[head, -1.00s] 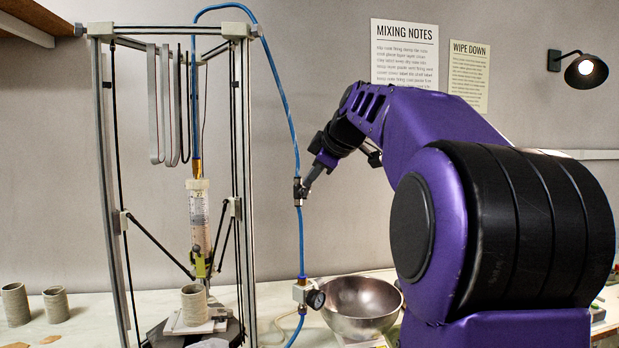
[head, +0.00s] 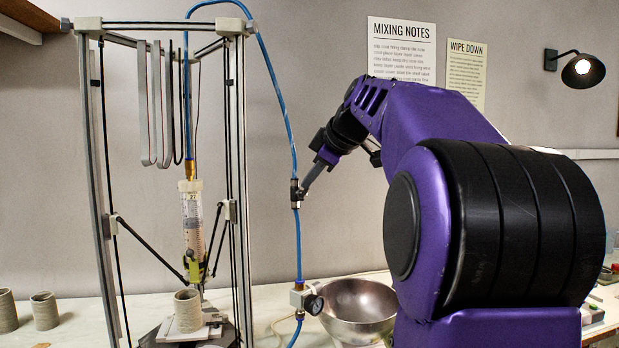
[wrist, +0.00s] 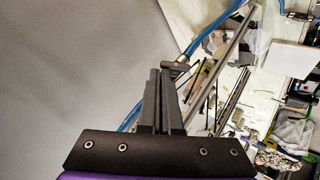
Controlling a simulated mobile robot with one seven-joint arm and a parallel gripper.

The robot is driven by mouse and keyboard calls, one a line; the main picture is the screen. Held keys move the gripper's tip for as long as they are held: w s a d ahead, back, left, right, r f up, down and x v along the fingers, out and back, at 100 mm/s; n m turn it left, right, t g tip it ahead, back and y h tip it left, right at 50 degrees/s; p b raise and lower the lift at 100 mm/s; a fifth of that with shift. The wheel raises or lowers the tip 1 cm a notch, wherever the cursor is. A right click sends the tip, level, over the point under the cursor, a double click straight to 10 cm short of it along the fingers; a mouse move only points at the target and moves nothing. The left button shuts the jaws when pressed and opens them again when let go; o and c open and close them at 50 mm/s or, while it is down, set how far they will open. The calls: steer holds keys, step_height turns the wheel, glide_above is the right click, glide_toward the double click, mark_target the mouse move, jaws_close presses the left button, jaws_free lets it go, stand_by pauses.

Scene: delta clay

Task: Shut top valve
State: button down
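The top valve (head: 296,193) is a small dark inline fitting on the blue hose, right of the tall printer frame. In the wrist view the valve (wrist: 180,65) shows just past my fingertips, with a short grey part reaching left towards them. My gripper (head: 305,190) comes in from the right, at or very close to the valve. In the wrist view my gripper (wrist: 160,72) has its two dark fingers side by side, shut with nothing visible between them. Whether the fingertips touch the valve, and how its handle is turned, I cannot tell.
A lower fitting with a gauge (head: 306,298) sits on the same blue hose (head: 299,245). A metal bowl (head: 358,310) stands on the bench behind it. The printer frame (head: 238,150) holds a clay syringe (head: 193,225) above a clay cup (head: 188,310).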

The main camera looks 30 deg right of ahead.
steer(key=shift+w+d+m+g+y, duration=0.15)
steer(key=shift+d+m+g+y, duration=0.15)
steer(key=shift+g+y, duration=0.2)
stand_by(0.3)
steer(key=shift+w+d+f+p, duration=0.15)
steer(key=shift+w+d+p, duration=0.1)
steer(key=shift+d+p, duration=0.15)
stand_by(1.1)
stand_by(0.5)
steer(key=shift+a+r+p, duration=0.1)
steer(key=shift+r+p, duration=0.6)
steer(key=shift+r, duration=0.15)
steer(key=shift+r, duration=0.1)
